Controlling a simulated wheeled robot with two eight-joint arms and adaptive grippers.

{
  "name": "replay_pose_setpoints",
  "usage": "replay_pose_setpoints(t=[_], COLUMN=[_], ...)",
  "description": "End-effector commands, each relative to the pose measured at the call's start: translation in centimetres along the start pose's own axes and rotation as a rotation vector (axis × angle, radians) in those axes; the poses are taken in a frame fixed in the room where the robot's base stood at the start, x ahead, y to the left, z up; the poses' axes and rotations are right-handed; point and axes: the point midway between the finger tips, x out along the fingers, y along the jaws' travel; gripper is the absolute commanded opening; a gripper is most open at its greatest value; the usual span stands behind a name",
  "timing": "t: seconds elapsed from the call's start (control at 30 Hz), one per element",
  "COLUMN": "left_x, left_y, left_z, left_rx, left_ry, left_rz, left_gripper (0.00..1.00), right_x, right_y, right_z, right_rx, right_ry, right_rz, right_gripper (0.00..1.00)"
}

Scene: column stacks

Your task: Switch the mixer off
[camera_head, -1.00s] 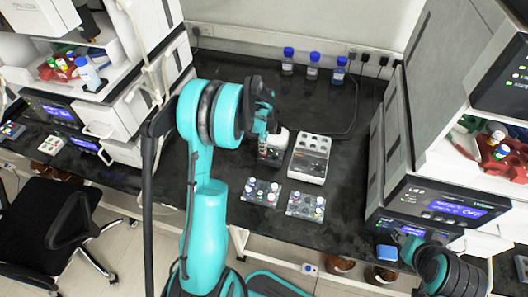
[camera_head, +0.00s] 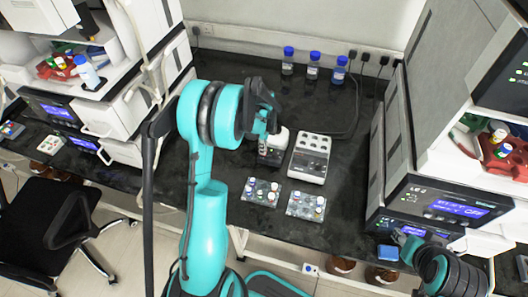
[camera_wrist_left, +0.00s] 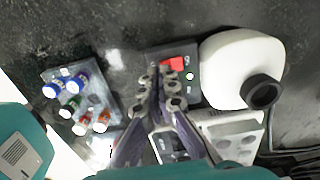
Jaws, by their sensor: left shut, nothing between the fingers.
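The mixer is a small dark box with a white rounded head, and it stands on the black bench (camera_head: 270,158). In the left wrist view its white head (camera_wrist_left: 238,62) ends in a black cup, and its dark face carries a red switch (camera_wrist_left: 171,64) with a small pale light beside it. My left gripper (camera_wrist_left: 162,82) is shut and empty, its fingertips right by the red switch; whether they touch it I cannot tell. In the head view the left gripper (camera_head: 264,124) hangs just above the mixer and partly hides it. My right gripper (camera_head: 408,242) is at the lower right, its fingers unclear.
A white multi-position block device (camera_head: 310,158) stands right of the mixer. Two clear racks of capped vials, left (camera_head: 261,192) and right (camera_head: 306,205), lie in front. Several blue-capped bottles (camera_head: 313,66) stand at the back. A blue item (camera_head: 388,252) lies near the right gripper.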

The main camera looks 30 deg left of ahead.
Motion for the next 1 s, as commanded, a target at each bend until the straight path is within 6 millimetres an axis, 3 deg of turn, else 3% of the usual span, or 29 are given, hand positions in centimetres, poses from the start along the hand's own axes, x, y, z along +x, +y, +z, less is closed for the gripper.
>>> replay_pose_setpoints(t=[1.0], left_x=[1.5], left_y=[0.0], left_z=[0.0], left_rx=[0.000], left_ry=[0.000], left_rz=[0.000], left_gripper=[0.00], right_x=[1.0], right_y=[0.0], right_z=[0.7], right_rx=[0.000], right_ry=[0.000], right_rz=[0.000], right_gripper=[0.40])
